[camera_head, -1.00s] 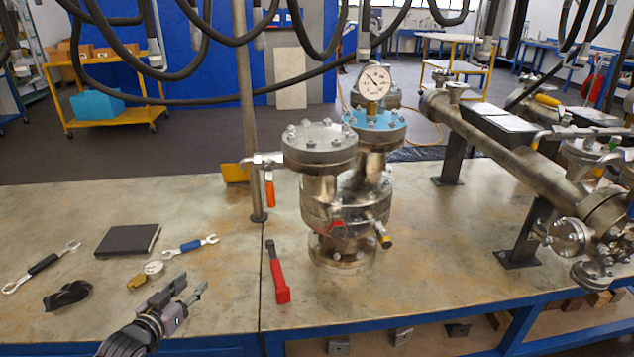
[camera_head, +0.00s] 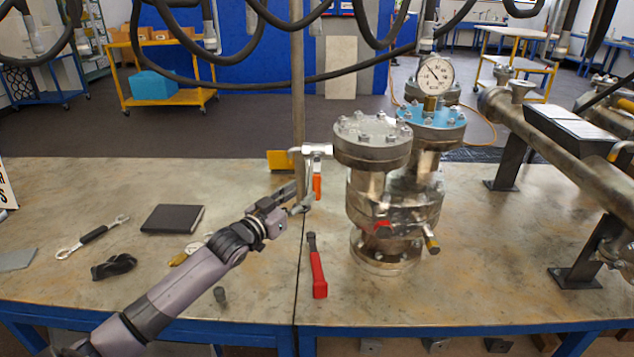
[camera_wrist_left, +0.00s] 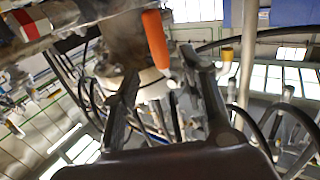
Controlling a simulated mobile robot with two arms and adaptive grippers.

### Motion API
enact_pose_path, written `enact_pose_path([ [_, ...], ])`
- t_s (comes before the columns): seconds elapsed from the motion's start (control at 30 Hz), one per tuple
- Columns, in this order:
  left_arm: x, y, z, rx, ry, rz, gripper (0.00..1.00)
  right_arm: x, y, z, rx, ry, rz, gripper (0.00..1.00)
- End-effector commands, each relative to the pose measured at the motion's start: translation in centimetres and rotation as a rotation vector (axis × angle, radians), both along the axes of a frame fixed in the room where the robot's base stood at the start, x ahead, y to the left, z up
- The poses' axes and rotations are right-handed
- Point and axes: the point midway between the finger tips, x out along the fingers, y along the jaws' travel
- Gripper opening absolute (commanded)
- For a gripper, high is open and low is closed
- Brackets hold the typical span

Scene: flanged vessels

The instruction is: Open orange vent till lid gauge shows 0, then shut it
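The steel vessel (camera_head: 372,190) stands upright on the bench. Its orange vent handle (camera_head: 317,187) hangs down from a side valve (camera_head: 316,151) at the left of the vessel. The handle also shows large in the left wrist view (camera_wrist_left: 155,38). The round gauge (camera_head: 436,76) stands above the blue lid (camera_head: 432,122); its needle leans to the upper left, but I cannot read the value. My left gripper (camera_head: 300,196) is right beside the handle. In the left wrist view its two fingers are spread, with the handle ahead between them; contact is unclear. My right gripper is out of view.
A steel post (camera_head: 298,90) stands close behind the left gripper. A red-handled tool (camera_head: 317,270) lies in front of the vessel. A wrench (camera_head: 92,238), dark notebook (camera_head: 172,218) and black strap (camera_head: 114,267) lie at the left. A horizontal pipe assembly (camera_head: 555,140) stands at the right.

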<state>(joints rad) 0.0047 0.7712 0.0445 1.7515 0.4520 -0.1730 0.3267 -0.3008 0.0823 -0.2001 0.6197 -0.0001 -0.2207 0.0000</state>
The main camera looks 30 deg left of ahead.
Motion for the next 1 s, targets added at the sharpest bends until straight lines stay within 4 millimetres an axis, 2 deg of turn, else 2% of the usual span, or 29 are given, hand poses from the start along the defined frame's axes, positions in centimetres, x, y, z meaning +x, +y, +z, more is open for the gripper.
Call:
enact_pose_path([
  [0.2, 4.0, -0.1, 0.1, -0.001, -0.001, 0.001, 0.39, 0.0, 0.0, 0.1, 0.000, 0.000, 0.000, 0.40],
  [0.43, 6.9, -0.2, 0.0, -0.001, 0.000, 0.001, 0.39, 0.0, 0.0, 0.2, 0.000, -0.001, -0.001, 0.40],
  [0.6, 7.8, -0.3, 0.0, 0.000, 0.000, 0.000, 0.39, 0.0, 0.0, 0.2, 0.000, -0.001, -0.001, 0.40],
  [0.9, 7.9, -0.3, -0.1, 0.000, 0.001, 0.000, 0.39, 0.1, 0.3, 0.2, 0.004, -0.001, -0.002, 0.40],
  [1.0, 7.9, -0.3, -0.1, 0.000, 0.001, 0.000, 0.33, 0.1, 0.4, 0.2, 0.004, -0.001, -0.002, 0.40],
])
